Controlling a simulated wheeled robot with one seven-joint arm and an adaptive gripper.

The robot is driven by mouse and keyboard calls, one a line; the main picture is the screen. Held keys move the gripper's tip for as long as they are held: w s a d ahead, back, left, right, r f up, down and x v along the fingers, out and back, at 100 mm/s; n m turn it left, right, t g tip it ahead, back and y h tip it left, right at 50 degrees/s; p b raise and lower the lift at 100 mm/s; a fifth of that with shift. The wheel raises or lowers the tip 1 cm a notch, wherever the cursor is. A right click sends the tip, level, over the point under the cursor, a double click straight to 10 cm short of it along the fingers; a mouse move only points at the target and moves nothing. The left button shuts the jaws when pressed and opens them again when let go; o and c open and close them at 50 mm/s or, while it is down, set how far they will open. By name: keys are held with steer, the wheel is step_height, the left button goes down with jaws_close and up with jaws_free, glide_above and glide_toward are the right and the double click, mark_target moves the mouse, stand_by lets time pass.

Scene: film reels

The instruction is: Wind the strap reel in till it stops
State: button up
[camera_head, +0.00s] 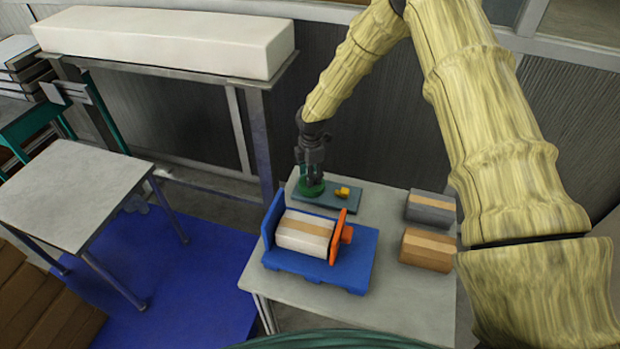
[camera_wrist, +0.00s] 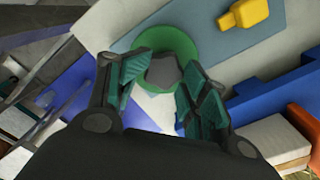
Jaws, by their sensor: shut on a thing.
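The strap reel is a green disc (camera_head: 303,189) on a grey-blue plate (camera_head: 330,205) at the back left of the table. It also shows in the wrist view (camera_wrist: 186,42), with a dark grey knob (camera_wrist: 162,71) at its middle. My gripper (camera_head: 312,176) points down over the reel from above. In the wrist view its two fingers (camera_wrist: 160,88) stand on either side of the knob, shut on it. A yellow piece (camera_head: 343,192) sits on the same plate to the right of the reel, apart from it. No strap can be made out.
In front of the plate stands a blue cradle (camera_head: 358,262) with a taped white box (camera_head: 304,232) and an orange part (camera_head: 343,237). A grey box (camera_head: 430,208) and a brown box (camera_head: 428,250) sit at the right. The table's (camera_head: 392,288) front right is bare.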

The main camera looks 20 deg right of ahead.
steer(key=m+b, duration=0.1)
steer(key=m, duration=0.1)
steer(key=f+m+b, duration=0.1)
steer(key=m, duration=0.1)
steer(key=s+m+b, duration=0.1)
steer(key=m, duration=0.1)
steer(key=shift+d+f+m, duration=0.2)
steer(key=shift+d+m, duration=0.1)
steer(key=m+b, duration=0.1)
steer(key=m, duration=0.1)
steer(key=shift+m, duration=0.4)
steer(key=shift+r+m+b, duration=0.1)
steer(key=shift+m+b, duration=0.45)
steer(key=shift+m, duration=0.35)
steer(key=shift+c, duration=0.6)
steer(key=m, duration=0.1)
steer(key=m+b, duration=0.1)
steer(key=m, duration=0.1)
steer(key=shift+w+a+r+m, duration=0.15)
steer(key=shift+r+m, duration=0.05)
steer(key=shift+m, duration=0.1)
steer(key=m, duration=0.3)
steer(key=shift+w+r+m+b, duration=0.1)
steer(key=shift+w+m+b, duration=0.05)
steer(key=shift+m+b, duration=0.15)
steer(key=m, duration=0.5)
steer(key=shift+w+r, duration=0.15)
steer(key=shift+w, duration=0.05)
steer(key=shift+c, duration=0.2)
steer(key=shift+m, duration=0.4)
